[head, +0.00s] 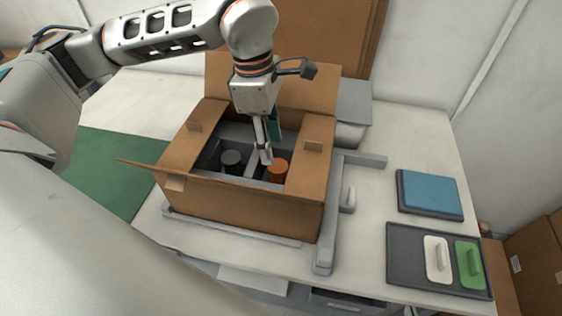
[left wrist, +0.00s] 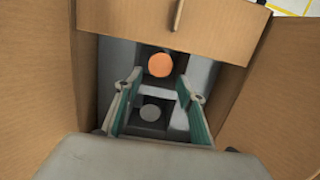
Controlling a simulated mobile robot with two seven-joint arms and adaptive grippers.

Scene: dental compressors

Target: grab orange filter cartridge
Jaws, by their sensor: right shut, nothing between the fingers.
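The orange filter cartridge (head: 278,171) stands upright in a compartment inside an open cardboard box (head: 245,208), and its round top also shows in the left wrist view (left wrist: 160,65). A dark grey cartridge (head: 232,160) stands in a neighbouring compartment. My left gripper (head: 268,147) points down into the box, close to the orange cartridge in the head view. In the left wrist view my left gripper (left wrist: 158,108) is open with teal pads, and the orange top lies beyond the fingertips. The grey cartridge (left wrist: 150,112) shows between the fingers. Nothing is held. My right gripper is out of view.
The box flaps (head: 310,150) stand open around the opening, and its walls are close to my gripper. A grey rail frame (head: 330,220) borders the box. A blue pad (head: 430,193) and a dark tray (head: 408,260) with white and green handled pieces lie to the right.

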